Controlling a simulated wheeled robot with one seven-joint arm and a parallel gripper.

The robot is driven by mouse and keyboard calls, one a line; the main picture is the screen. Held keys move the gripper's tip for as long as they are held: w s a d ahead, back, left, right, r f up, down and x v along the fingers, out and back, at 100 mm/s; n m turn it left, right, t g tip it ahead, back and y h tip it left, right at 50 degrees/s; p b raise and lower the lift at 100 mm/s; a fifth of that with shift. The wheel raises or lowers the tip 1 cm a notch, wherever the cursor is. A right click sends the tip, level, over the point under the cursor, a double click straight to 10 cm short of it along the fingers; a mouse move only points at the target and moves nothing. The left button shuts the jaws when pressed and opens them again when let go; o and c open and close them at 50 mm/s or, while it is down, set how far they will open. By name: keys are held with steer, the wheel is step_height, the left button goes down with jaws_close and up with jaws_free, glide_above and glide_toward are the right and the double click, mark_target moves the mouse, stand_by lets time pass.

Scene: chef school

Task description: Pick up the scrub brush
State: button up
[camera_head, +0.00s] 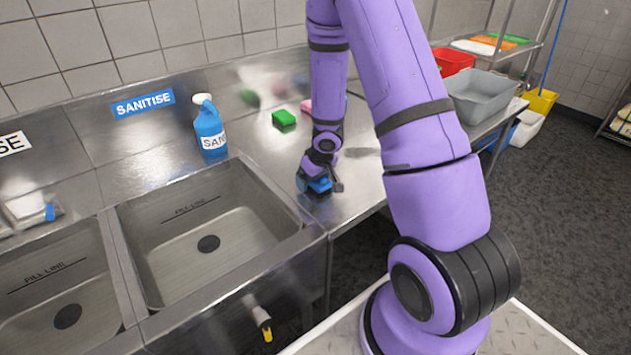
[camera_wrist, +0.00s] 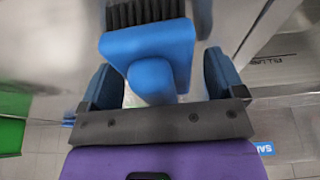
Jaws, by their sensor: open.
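The scrub brush (camera_wrist: 150,45) has a blue body and black bristles and fills the upper middle of the wrist view. Its narrow blue end lies between the two fingers of my gripper (camera_wrist: 160,80). The fingers are open, one on each side of the brush, with a visible gap at each side. In the head view, my gripper (camera_head: 318,187) is low over the steel counter, just right of the sink. Blue shows there at the gripper, but brush and fingers are hard to tell apart.
A green block (camera_head: 284,119) lies farther back on the counter, and a pink thing (camera_head: 306,106) is partly hidden by my arm. A grey tub (camera_head: 483,98) and a red tub (camera_head: 454,61) stand at the right.

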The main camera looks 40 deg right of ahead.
steer(key=c, duration=1)
steer(key=shift+c, duration=0.2)
steer(key=shift+r, duration=0.2)
steer(key=shift+r, duration=1.3)
steer(key=shift+a+r, duration=0.1)
steer(key=shift+r, duration=0.15)
steer(key=s+a, duration=0.3)
steer(key=a, duration=0.4)
steer(key=s+a+r, duration=0.1)
steer(key=s+a, duration=0.3)
steer(key=a, duration=0.3)
steer(key=shift+s+r, duration=0.25)
